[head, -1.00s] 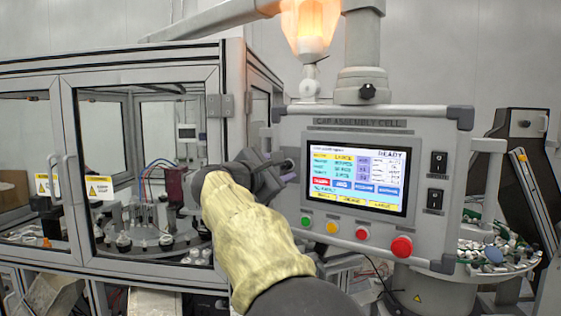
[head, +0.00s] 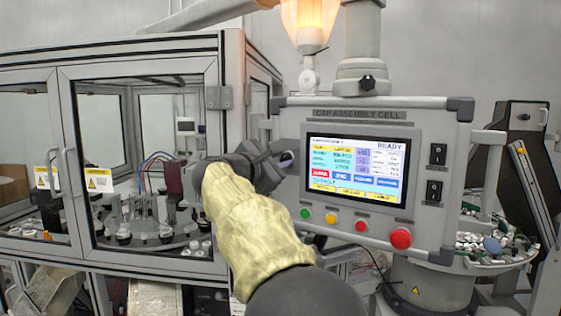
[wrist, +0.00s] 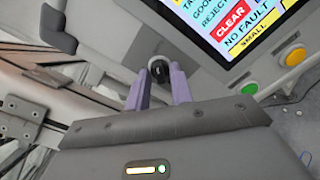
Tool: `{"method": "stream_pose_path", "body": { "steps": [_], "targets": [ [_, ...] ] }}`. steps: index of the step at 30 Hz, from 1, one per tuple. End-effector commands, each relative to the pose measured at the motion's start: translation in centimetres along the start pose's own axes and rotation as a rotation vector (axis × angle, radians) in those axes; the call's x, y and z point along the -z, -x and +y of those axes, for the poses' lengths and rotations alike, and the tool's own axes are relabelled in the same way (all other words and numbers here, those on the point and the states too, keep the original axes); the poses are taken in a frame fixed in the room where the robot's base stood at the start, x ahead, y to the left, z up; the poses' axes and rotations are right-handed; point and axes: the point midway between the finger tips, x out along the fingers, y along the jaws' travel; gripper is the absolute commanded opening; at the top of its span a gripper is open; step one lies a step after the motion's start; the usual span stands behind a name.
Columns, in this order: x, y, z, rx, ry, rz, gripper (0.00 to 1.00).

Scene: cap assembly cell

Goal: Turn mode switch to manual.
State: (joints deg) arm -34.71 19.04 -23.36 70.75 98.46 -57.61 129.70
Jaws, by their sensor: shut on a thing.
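The mode switch (wrist: 158,69), a small black knob with a pale mark, shows between my fingertips in the wrist view. It sits on the grey control panel (head: 420,112), left of the touchscreen. My gripper (wrist: 158,80) is shut on this knob, with one purple finger on each side. In the head view my gripper (head: 286,160) reaches the panel's left edge from the front and hides the knob. I cannot read which position the knob points to.
The lit touchscreen (head: 356,171) reads READY. Below it are green (head: 305,213), yellow (head: 330,218) and red (head: 361,226) buttons and a larger red mushroom button (head: 400,238). A glazed machine enclosure (head: 140,70) stands left.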

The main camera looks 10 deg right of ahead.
Motion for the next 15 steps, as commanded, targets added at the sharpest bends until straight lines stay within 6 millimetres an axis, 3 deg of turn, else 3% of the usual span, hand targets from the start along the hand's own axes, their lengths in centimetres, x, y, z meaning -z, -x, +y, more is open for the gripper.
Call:
{"method": "stream_pose_path", "body": {
  "steps": [15],
  "targets": [
    [-0.02, -0.12, -0.19, 0.003, 0.372, 0.000, 0.00]
  ]
}}
